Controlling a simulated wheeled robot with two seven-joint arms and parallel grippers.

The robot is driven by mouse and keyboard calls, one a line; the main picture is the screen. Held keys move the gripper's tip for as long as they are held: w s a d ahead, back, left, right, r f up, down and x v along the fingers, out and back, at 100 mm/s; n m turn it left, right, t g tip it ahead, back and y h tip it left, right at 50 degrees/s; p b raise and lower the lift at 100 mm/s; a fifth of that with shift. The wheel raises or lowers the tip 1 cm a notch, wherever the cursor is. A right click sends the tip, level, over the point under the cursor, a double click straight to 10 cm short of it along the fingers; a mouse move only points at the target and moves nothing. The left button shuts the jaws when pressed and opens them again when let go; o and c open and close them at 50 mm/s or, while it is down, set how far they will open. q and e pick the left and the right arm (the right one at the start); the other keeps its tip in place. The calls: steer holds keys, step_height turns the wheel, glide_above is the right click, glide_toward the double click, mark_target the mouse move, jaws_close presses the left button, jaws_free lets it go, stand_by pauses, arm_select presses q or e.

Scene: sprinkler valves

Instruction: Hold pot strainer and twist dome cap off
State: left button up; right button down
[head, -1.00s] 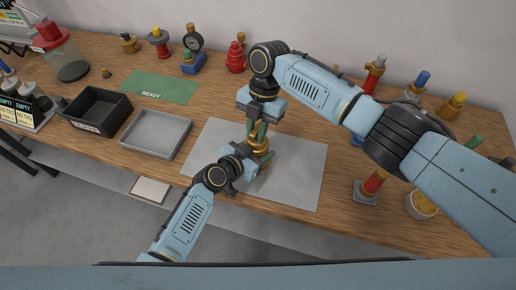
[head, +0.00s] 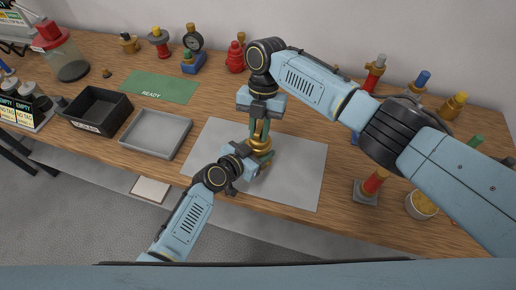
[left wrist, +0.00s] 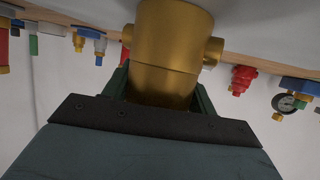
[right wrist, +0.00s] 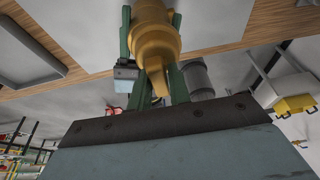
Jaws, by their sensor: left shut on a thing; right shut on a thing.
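The brass pot strainer (head: 261,146) stands roughly upright over the grey mat (head: 300,170). My left gripper (head: 260,157) reaches in from the front left and is shut on its lower body. In the left wrist view that body (left wrist: 170,55) is a brass cylinder with side stubs between green fingers. My right gripper (head: 259,132) comes down from above and is shut on the dome cap at the top. In the right wrist view the brass dome cap (right wrist: 154,50) tapers towards my palm between the green fingers. Whether cap and body are apart is hidden.
A grey tray (head: 157,133), a black bin (head: 97,108) and a green READY mat (head: 160,87) lie to the left. Several coloured valves line the back and right. A red-topped valve (head: 370,187) and a round bowl (head: 420,205) stand at the right.

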steer(key=shift+w+a+r, duration=0.1)
steer(key=shift+r, duration=1)
steer(key=shift+a+r, duration=0.1)
steer(key=shift+r, duration=0.95)
arm_select(q)
steer(key=o, duration=1.5)
steer(key=shift+o, duration=0.2)
steer(key=v, duration=1.2)
